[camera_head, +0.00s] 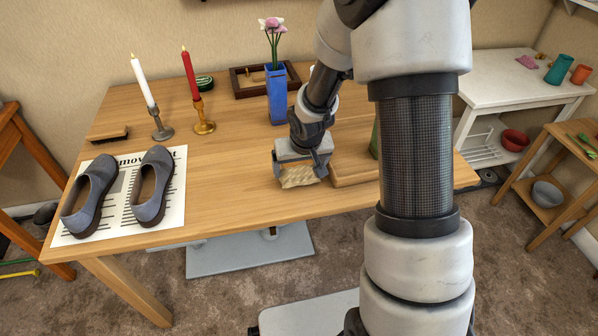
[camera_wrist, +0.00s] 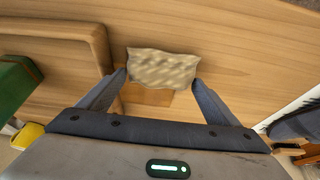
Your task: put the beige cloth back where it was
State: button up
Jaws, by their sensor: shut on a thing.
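The beige cloth (camera_head: 300,176) is a small crumpled, wavy piece at the end of my gripper (camera_head: 302,166), over the wooden table (camera_head: 232,185). In the wrist view the cloth (camera_wrist: 163,68) spans the space between the two fingertips of my gripper (camera_wrist: 162,80), and both fingers touch its sides. My gripper is shut on it. A darker square patch of wood shows just below the cloth in that view. I cannot tell whether the cloth touches the table.
A wooden tray (camera_head: 352,170) lies right beside the cloth. A blue vase (camera_head: 276,95) with flowers, a red candle (camera_head: 189,75) and a white candle (camera_head: 142,82) stand behind. Two grey shoes (camera_head: 90,195) rest on paper at the left. The table's front middle is clear.

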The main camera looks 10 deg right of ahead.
jog(key=shift+f, duration=0.45)
jog(key=shift+f, duration=0.1)
jog(key=shift+f, duration=0.15)
jog(key=o, duration=0.9)
